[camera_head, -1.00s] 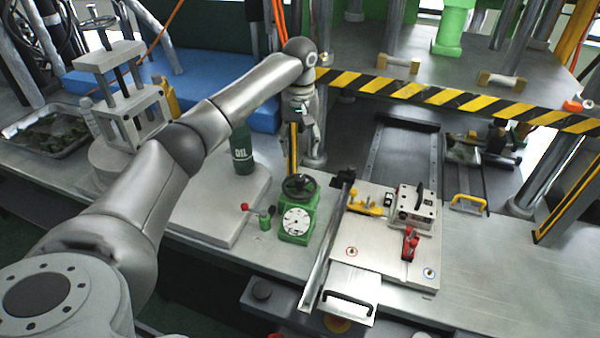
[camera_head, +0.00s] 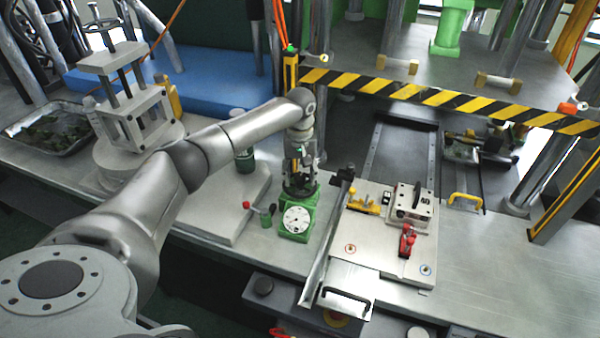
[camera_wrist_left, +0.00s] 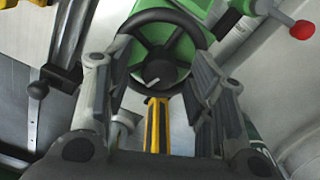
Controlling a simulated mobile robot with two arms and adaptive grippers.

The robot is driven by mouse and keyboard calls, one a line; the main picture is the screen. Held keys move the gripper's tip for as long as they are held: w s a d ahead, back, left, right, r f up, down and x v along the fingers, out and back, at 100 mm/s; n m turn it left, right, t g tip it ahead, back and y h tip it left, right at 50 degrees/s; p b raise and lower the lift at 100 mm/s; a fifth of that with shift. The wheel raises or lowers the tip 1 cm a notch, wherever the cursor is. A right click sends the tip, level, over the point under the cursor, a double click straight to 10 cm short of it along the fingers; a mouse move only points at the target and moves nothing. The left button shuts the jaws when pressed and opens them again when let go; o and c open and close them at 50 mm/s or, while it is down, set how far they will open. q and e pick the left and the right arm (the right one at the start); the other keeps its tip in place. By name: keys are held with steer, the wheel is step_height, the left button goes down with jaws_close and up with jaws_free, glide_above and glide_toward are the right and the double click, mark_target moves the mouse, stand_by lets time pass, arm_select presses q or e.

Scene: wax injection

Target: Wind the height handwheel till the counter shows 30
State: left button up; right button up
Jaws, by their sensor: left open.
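The green dial unit (camera_head: 297,222) stands on the bench. My left gripper (camera_head: 299,180) points down from above at the wheel. In the left wrist view its fingers (camera_wrist_left: 155,72) are apart, one on each side of the hub. I cannot tell whether they touch the wheel. My right gripper is in neither view.
A red-knobbed lever (camera_head: 247,205) stands just left of the dial unit, and a green bottle (camera_head: 245,162) behind it. A metal rail (camera_head: 327,245) and a plate with a clamp block (camera_head: 411,202) lie to the right. A striped barrier (camera_head: 430,95) crosses behind.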

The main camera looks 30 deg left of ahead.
arm_select(q)
steer(key=shift+c, duration=1.2)
steer(key=c, duration=0.8)
steer(key=shift+m+p, duration=0.3)
steer(key=shift+m, duration=0.1)
steer(key=shift+r, duration=0.1)
